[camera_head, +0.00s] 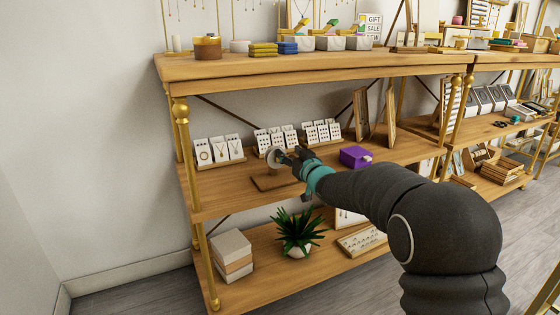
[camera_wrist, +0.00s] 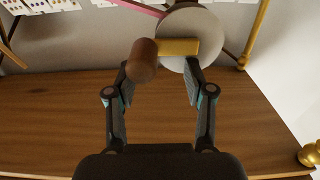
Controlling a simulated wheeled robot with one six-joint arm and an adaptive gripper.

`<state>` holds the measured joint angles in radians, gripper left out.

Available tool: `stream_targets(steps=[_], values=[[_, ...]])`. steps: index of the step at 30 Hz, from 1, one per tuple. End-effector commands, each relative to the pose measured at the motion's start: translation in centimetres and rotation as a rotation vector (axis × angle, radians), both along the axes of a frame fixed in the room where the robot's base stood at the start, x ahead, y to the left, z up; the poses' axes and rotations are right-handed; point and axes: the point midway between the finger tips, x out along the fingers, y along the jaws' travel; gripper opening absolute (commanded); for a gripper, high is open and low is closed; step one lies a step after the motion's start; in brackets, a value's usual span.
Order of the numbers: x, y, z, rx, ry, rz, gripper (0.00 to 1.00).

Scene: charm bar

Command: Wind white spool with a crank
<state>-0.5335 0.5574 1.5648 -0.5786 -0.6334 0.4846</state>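The white spool (camera_wrist: 222,32) is a pale round disc standing upright at the top of the wrist view. A gold crank arm (camera_wrist: 180,47) crosses its face and ends in a brown wooden handle (camera_wrist: 143,59). In the head view the spool (camera_head: 274,158) stands over a wooden base (camera_head: 278,182) on the middle shelf. My gripper (camera_wrist: 157,72) is open, with one finger left of the handle and the other right of it, below the crank arm. I cannot tell whether either finger touches. In the head view my gripper (camera_head: 297,158) partly hides the spool and crank.
Jewellery card stands (camera_head: 219,150) line the back of the middle shelf (camera_head: 215,196). A purple box (camera_head: 355,157) sits right of my gripper. A gold post (camera_head: 181,125) rises at the shelf's left front. The upper shelf (camera_head: 300,65) hangs above; a plant (camera_head: 298,232) is below.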

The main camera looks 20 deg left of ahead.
Motion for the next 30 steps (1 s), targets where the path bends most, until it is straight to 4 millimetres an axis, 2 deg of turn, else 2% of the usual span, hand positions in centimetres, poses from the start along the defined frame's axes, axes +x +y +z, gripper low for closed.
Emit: stream_targets(steps=[14, 30], values=[[-0.1, -0.1, 0.0, 0.000, 0.000, 0.001, 0.54], [-3.0, -3.4, -0.1, 0.000, -0.001, 0.001, 0.54]])
